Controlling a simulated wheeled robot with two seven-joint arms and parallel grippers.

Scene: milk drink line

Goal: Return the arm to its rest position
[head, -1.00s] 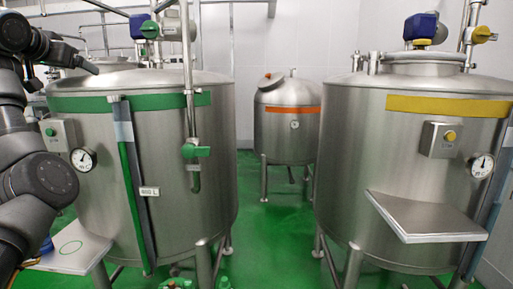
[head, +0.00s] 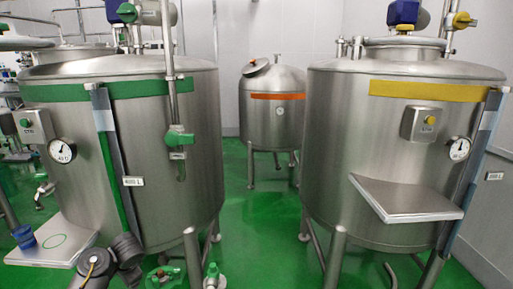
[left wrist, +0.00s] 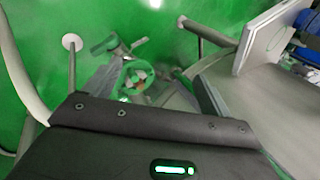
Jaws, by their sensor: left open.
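My left arm (head: 100,264) shows low at the left in the head view, below the green-banded tank's front. Its gripper cannot be made out there. In the left wrist view my left gripper (left wrist: 152,88) is open, with its two fingers apart and nothing held between them. Beyond the fingers are a green-handled valve fitting and the green floor. My right arm and gripper are in no view.
The green-banded tank (head: 160,150) stands at left, its shelf (head: 75,238) bearing a blue cup (head: 24,237). The yellow-banded tank (head: 385,140) with an empty shelf (head: 405,198) stands right. An orange-banded tank (head: 275,125) is behind. Green floor (head: 262,225) lies clear between.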

